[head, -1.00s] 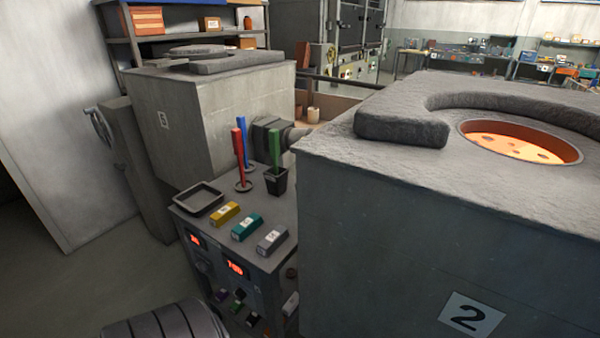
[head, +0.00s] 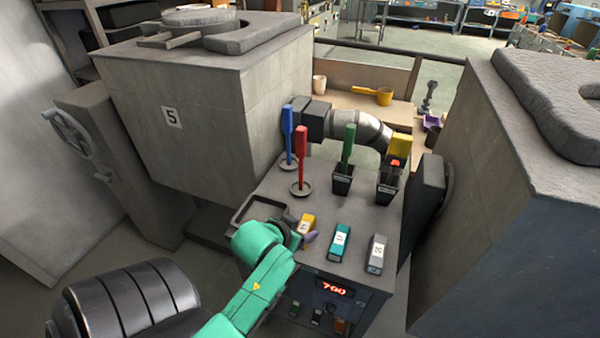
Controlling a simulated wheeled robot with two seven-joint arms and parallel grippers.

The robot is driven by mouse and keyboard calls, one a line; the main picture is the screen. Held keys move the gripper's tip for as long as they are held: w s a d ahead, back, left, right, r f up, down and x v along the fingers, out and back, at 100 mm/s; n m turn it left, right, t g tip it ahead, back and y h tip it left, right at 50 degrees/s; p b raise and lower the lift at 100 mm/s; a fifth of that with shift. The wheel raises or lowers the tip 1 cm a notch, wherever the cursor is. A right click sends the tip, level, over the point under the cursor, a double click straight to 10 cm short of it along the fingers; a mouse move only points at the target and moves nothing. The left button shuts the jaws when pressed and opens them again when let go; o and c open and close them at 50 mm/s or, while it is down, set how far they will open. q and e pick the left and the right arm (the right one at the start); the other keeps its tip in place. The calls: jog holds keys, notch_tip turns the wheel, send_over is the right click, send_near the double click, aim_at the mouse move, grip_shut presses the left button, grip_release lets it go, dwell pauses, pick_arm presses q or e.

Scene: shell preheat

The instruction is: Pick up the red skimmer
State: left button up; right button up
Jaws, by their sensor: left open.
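The red skimmer (head: 301,146) stands upright with its handle up. Its foot is in a small round dark dish (head: 302,193) on the grey control bench (head: 345,212), right of and in front of the blue-handled tool (head: 287,128). My left gripper (head: 302,229), on a green arm, is open at the bench's front left, close to the yellow block (head: 307,222). It is in front of and below the red skimmer, apart from it. Whether the jaws touch the yellow block I cannot tell. My right gripper is out of view.
A green-handled tool (head: 348,143) and a yellow-handled one (head: 400,145) stand in black pots to the right. Furnace 5 (head: 190,120) and another furnace (head: 510,190) flank the bench.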

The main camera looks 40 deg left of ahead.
pick_arm(q)
jog(key=w+a+r+n+t+y, duration=0.2)
jog(key=w+a+r+t, duration=0.25)
jog(key=r, duration=0.25)
jog(key=n+t+y, duration=0.1)
jog(key=t+y, duration=0.1)
jog(key=t, duration=0.1)
send_near(299, 139)
jog(key=p+x, duration=0.4)
jog(key=x, duration=0.7)
jog(key=shift+r, duration=0.1)
jog(key=shift+w+f, duration=0.25)
jog(key=shift+w, duration=0.05)
jog(key=shift+s+r, duration=0.1)
jog(key=shift+r, duration=0.05)
grip_shut()
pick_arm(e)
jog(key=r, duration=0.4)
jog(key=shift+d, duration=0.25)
